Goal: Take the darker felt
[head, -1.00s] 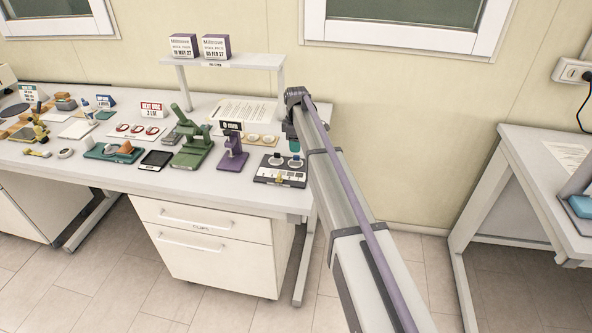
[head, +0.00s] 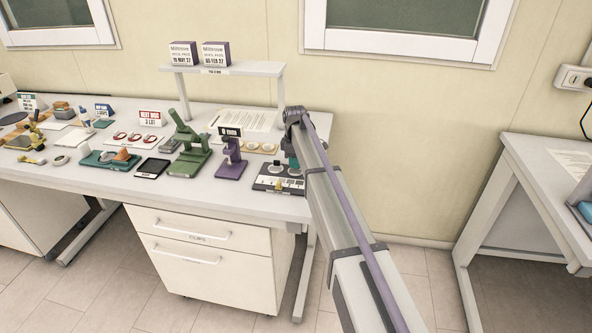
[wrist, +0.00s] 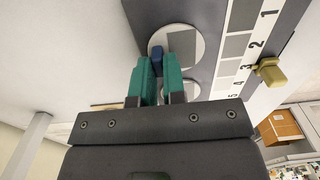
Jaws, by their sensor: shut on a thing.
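A dark board with a numbered grey scale (head: 268,184) lies at the bench's right end, and it fills the top of the wrist view (wrist: 213,12). Two pale discs lie on it: one disc (wrist: 194,37) with a grey square patch is beyond my fingertips, and the other (wrist: 194,91) is partly hidden by a finger. I cannot tell which patch is darker. My gripper (wrist: 157,68), with teal fingers, is shut on a small dark blue piece (wrist: 157,59) over the nearer edge of the first disc. In the head view my gripper (head: 294,161) is over the board.
A yellow slider (wrist: 270,72) sits beside the scale. A purple stand (head: 230,160) and a green press (head: 187,150) are to the left of the board. A raised shelf (head: 225,70) with two boxes stands behind. The floor gap to the right bench is open.

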